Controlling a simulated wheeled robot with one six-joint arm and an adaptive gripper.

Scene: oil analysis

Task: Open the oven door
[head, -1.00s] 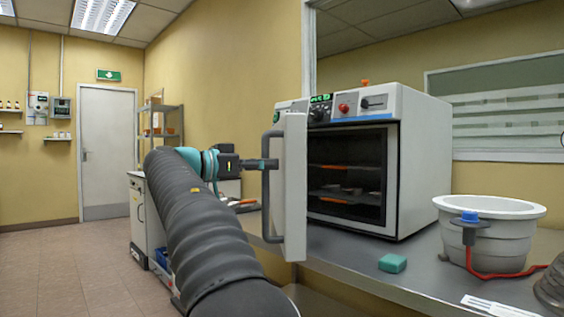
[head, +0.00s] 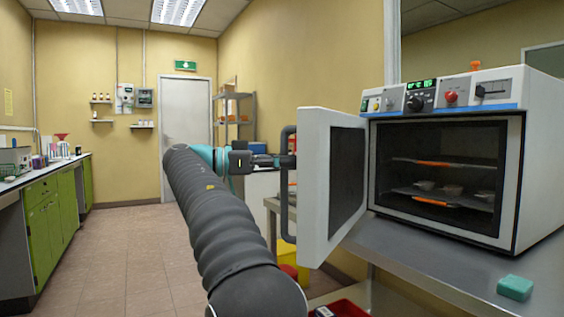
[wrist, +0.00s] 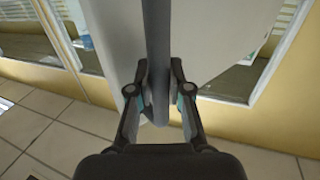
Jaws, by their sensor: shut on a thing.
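The oven (head: 543,150) stands on the grey counter at the right of the head view. Its white door (head: 313,180) is swung wide open on the left side, with the dark window on its inner face showing. Inside the oven are racks with several small dishes (head: 453,189). My gripper (head: 285,161) is at the dark vertical door handle (head: 287,205). In the wrist view my gripper (wrist: 160,88) has its two fingers shut on the handle (wrist: 158,45), one finger on each side, with the pale door behind it.
The grey counter (head: 420,255) holds a green block (head: 515,287) at its front right. A red bin and a yellow container (head: 285,253) stand below the door. Green cabinets (head: 45,225) line the left wall. The tiled floor (head: 125,255) between is clear.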

